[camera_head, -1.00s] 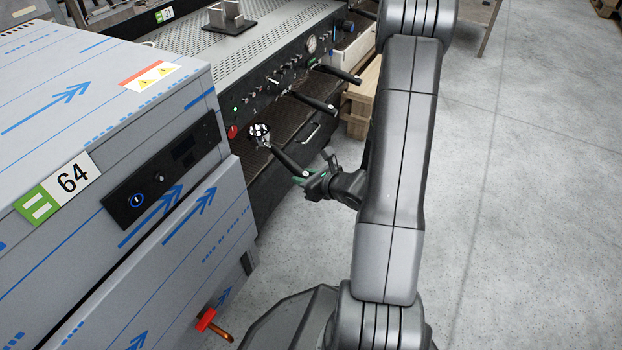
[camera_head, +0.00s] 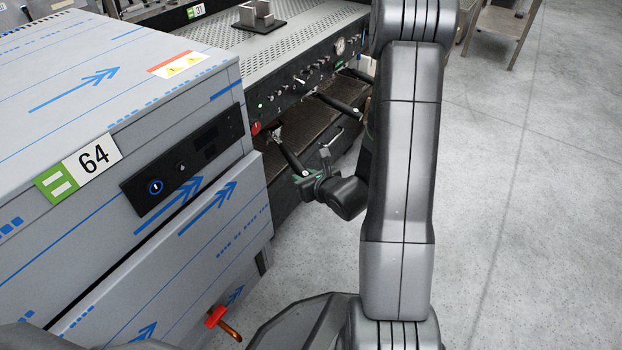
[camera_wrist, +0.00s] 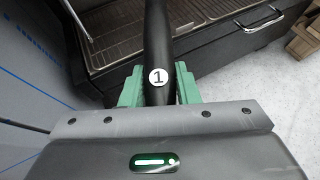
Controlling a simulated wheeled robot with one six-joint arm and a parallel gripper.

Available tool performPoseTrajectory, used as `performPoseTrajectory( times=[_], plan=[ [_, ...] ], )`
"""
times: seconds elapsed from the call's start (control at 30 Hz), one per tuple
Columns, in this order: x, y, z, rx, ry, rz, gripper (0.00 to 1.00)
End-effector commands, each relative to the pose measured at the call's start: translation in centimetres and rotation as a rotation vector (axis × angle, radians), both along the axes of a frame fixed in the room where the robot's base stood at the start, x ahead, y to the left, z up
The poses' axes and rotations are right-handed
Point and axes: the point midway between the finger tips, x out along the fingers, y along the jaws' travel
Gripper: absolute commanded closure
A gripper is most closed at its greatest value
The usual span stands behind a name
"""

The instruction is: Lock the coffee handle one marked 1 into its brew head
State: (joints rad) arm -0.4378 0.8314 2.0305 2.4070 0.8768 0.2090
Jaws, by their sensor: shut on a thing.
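The coffee handle marked 1 (camera_wrist: 157,45) is black, with a white round label, and runs up out of the wrist view between the green fingers. My gripper (camera_wrist: 158,88) is shut on it. In the head view the handle (camera_head: 291,158) slants from my gripper (camera_head: 306,184) up and left to a metal head under the coffee machine's left end. The brew head (camera_head: 276,131) there is small and partly hidden. I cannot tell whether the handle is seated in it.
Another black handle (camera_head: 338,104) sticks out farther along the machine. A grey cabinet (camera_head: 85,95) labelled 64 stands close on the left, with a red-handled valve (camera_head: 215,317) low on it. The drip tray (camera_wrist: 130,30) lies below.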

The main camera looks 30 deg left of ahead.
Motion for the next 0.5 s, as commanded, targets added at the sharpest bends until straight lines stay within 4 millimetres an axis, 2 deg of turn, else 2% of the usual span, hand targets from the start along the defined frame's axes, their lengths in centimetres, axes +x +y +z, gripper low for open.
performPoseTrajectory(
  times=[0.5],
  plan=[
    [-1.0,2.9,0.0,0.003,-0.002,-0.064,1.0]
  ],
)
